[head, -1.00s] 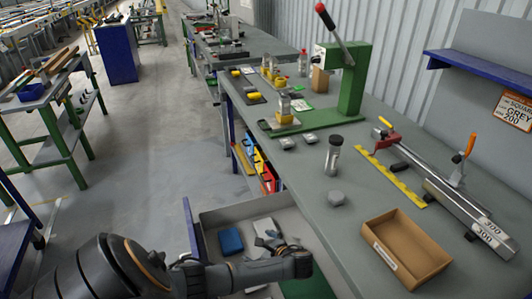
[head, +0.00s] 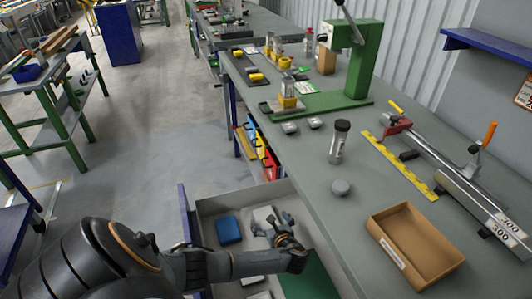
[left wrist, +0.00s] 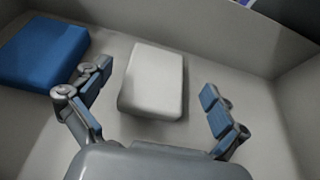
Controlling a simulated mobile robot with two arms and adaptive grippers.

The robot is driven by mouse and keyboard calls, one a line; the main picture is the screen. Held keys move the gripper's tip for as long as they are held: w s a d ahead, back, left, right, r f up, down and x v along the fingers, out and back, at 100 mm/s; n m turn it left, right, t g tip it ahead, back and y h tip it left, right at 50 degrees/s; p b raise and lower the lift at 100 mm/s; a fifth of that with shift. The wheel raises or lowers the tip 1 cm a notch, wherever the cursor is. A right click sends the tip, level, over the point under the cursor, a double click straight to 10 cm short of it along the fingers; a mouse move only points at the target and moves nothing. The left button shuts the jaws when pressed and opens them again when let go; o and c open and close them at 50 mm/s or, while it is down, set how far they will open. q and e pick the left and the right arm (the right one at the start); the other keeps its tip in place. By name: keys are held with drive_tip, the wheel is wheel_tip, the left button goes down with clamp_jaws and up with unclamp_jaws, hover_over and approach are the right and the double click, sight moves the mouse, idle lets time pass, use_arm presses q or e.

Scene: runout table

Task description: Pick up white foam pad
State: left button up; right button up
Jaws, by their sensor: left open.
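The white foam pad (left wrist: 153,80) lies flat on the floor of the open drawer, between and just beyond my left gripper's fingers in the left wrist view. In the head view the white pad (head: 264,216) shows partly, with my gripper covering some of it. My left gripper (left wrist: 158,108) is open and empty, with blue pads on its fingers, and is reaching into the drawer. It also shows in the head view (head: 272,231). My right gripper is not in view.
A blue pad (left wrist: 42,50) lies left of the white pad in the drawer (head: 212,206). Drawer walls stand close at the far side and right. On the bench above are a cardboard tray (head: 416,246), a dark-capped jar (head: 339,142) and a green press (head: 349,62).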

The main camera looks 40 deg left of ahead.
sight(265, 214)
use_arm(q)
drive_tip(key=x, duration=0.5)
drive_tip(key=shift+s+b, duration=0.1)
drive_tip(key=shift+b, duration=0.25)
drive_tip(key=c, duration=0.8)
